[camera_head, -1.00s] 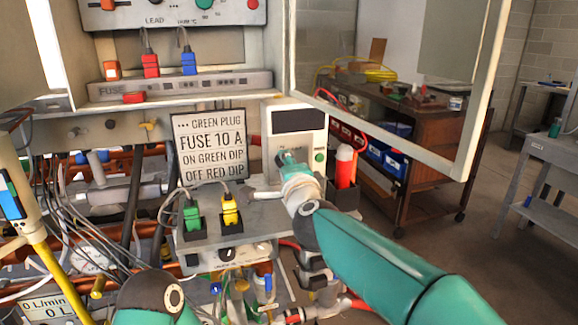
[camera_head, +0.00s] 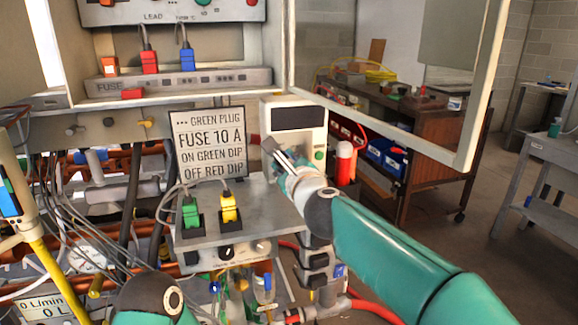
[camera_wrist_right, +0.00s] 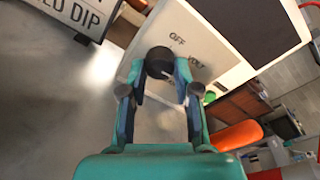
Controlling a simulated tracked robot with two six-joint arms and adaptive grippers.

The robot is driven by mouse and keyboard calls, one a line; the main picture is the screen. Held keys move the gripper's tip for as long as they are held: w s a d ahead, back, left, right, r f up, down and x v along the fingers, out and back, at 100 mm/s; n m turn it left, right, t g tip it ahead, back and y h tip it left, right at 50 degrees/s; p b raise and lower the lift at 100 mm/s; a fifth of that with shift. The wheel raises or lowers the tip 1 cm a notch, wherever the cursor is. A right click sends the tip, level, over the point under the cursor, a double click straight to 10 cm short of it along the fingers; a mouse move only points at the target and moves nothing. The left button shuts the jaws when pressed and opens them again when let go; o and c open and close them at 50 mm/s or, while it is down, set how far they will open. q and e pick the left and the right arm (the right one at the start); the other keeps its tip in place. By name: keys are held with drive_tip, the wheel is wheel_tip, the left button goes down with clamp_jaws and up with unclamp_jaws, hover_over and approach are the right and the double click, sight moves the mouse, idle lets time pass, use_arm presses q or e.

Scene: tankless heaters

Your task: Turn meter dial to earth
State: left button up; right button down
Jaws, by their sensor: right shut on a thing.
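The meter (camera_head: 313,142) is a white box with a dark blank screen (camera_head: 299,117) and a green button (camera_head: 319,155). It stands on the grey shelf, right of the fuse sign. In the right wrist view the meter (camera_wrist_right: 185,28) is tilted, and its black round dial (camera_wrist_right: 159,62) lies between my fingertips. OFF and VOLT are printed beside the dial; other markings are hidden or unclear. My right gripper (camera_wrist_right: 160,80) is shut on the dial. In the head view this gripper (camera_head: 270,150) covers the dial. My left gripper is not in view.
Green (camera_head: 190,212) and yellow (camera_head: 229,208) plugs stand on the shelf left of my right arm. The fuse sign (camera_head: 210,146) is close behind. A red-orange cylinder (camera_head: 344,160) stands right of the meter. An open cabinet door frame (camera_head: 480,85) hangs at right.

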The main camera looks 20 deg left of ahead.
drive_tip(key=m+b, duration=0.1)
drive_tip(key=m, duration=0.5)
drive_tip(key=shift+w+d+f, duration=0.1)
drive_tip(key=shift+y, duration=0.3)
idle(0.3)
drive_tip(key=c, duration=0.8)
unclamp_jaws()
drive_tip(key=shift+w, duration=0.1)
drive_tip(key=shift+c, duration=0.2)
